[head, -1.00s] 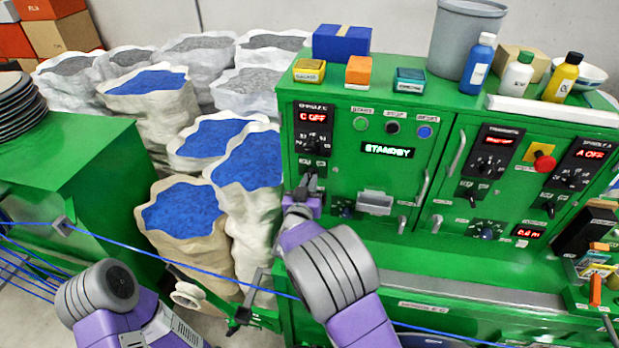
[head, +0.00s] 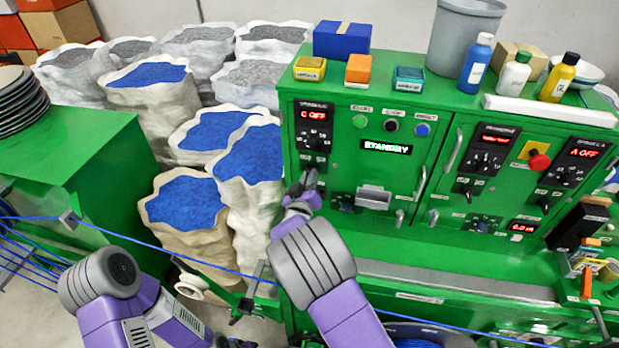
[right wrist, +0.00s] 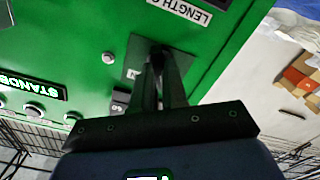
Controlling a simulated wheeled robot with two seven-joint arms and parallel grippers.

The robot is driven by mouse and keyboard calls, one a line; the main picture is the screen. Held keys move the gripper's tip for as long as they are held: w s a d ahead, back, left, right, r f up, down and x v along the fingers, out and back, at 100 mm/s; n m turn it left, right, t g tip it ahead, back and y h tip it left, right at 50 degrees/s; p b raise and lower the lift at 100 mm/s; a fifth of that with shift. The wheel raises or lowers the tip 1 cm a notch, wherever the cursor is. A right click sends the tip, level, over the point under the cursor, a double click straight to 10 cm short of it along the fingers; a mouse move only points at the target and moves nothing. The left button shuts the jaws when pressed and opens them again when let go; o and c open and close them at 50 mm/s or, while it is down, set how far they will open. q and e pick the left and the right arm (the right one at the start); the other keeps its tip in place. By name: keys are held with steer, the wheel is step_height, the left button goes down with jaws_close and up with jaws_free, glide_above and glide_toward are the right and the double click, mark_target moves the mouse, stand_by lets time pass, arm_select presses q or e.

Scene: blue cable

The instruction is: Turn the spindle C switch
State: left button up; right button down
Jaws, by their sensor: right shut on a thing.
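The spindle C panel (head: 311,130) is a black plate with a red "C OFF" display at the green cabinet's left edge. My right gripper (head: 309,179) is just below this panel. In the right wrist view its two black fingers (right wrist: 160,82) are closed together over a dark square switch plate (right wrist: 172,60) on the green face. They are shut on the spindle C switch, which the fingers mostly hide. My left arm shows at the lower left in the head view; its gripper cannot be made out.
The green cabinet (head: 340,222) has a lit "STANDBY" display (head: 386,147), buttons and other switches. Bottles and boxes stand on top. Sacks of blue granules (head: 190,205) stand to the left. A blue cable (head: 170,252) runs across the front.

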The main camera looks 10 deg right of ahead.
steer(key=c, duration=1.2)
jaws_free()
steer(key=shift+o, duration=0.2)
steer(key=b+v, duration=0.1)
steer(key=v, duration=0.6)
steer(key=shift+s, duration=0.35)
steer(key=shift+a, duration=0.1)
